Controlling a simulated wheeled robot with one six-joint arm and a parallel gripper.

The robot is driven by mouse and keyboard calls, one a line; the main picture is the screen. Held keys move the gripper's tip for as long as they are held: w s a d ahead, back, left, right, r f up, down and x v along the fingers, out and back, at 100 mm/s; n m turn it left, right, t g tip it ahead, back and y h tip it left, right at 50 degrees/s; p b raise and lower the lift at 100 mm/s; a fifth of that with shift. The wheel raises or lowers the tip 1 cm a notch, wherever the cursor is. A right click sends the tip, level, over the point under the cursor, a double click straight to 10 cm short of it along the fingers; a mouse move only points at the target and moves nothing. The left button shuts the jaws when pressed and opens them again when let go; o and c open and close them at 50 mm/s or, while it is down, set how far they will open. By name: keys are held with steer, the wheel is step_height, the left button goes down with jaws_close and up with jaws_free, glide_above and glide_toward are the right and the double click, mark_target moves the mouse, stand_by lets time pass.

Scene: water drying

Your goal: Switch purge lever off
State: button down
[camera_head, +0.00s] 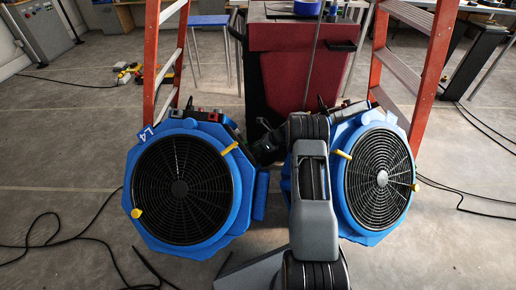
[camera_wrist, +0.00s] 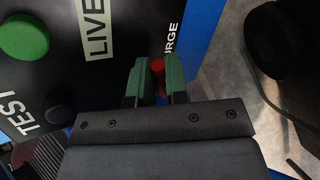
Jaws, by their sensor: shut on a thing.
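The purge lever (camera_wrist: 158,70) is a small red stick on a dark panel (camera_wrist: 100,70), beside white lettering that reads "URGE", its first letter hidden. My gripper (camera_wrist: 156,80) has two green fingers, shut on the red lever with one finger on either side. The lever's lower part is hidden between the fingers. In the head view my arm reaches between two blue fans, and its end is a dark shape by the left fan (camera_head: 232,200). The lever cannot be made out there.
The panel also has a green button (camera_wrist: 24,38) and labels reading "LIVE" and "TEST". The right fan (camera_head: 350,215) stands close to my arm. Orange ladders (camera_head: 152,60) and a red cabinet (camera_head: 290,70) stand behind. Black cables (camera_head: 70,240) lie on the floor.

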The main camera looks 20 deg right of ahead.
steer(key=n+y+b, duration=0.1)
steer(key=s+n+t+b, duration=0.1)
steer(key=n+b, duration=0.1)
steer(key=shift+s+n+y, duration=0.2)
steer(key=shift+n+y, duration=0.1)
steer(key=shift+y, duration=0.1)
steer(key=shift+s+n+t+y+b, duration=0.35)
steer(key=shift+n+y+b, duration=0.25)
steer(key=shift+n+b, duration=0.35)
steer(key=shift+r+n, duration=0.1)
steer(key=shift+n, duration=0.15)
steer(key=c, duration=1.4)
jaws_free()
steer(key=shift+r, duration=0.15)
